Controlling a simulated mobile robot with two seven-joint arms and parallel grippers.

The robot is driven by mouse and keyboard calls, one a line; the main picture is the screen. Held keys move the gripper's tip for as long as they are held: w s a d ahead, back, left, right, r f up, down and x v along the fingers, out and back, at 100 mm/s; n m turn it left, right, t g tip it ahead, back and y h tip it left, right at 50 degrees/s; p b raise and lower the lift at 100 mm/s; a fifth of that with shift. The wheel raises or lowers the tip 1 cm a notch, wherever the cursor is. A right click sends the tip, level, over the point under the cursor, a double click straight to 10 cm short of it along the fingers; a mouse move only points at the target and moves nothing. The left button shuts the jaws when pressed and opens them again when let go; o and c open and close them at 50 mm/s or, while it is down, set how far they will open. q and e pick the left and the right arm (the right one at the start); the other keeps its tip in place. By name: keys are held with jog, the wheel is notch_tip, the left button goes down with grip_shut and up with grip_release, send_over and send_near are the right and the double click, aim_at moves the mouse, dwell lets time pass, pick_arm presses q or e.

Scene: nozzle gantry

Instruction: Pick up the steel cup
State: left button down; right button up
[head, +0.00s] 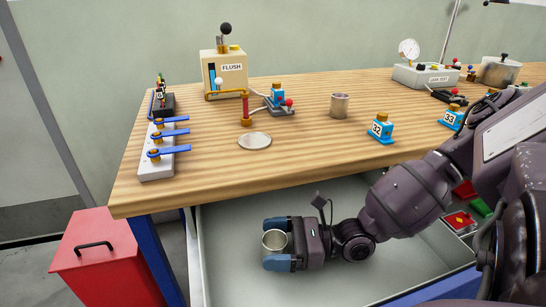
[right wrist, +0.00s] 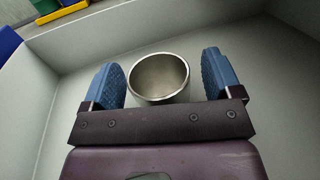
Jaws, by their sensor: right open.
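One steel cup (head: 274,241) stands upright in the grey drawer (head: 335,205) below the table. My right gripper (head: 276,243) is inside the drawer, open, with its blue fingers on either side of this cup. In the right wrist view the cup (right wrist: 159,77) is between the open fingers (right wrist: 168,82), with a visible gap on each side. A second, similar steel cup (head: 340,105) stands on the wooden table. My left gripper is not in view.
The wooden table (head: 230,178) overhangs the drawer, and the drawer's walls surround my right gripper. A red bin (head: 105,262) stands at the left.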

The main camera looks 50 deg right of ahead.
jog(key=c, duration=1)
jog(key=shift+r, duration=0.1)
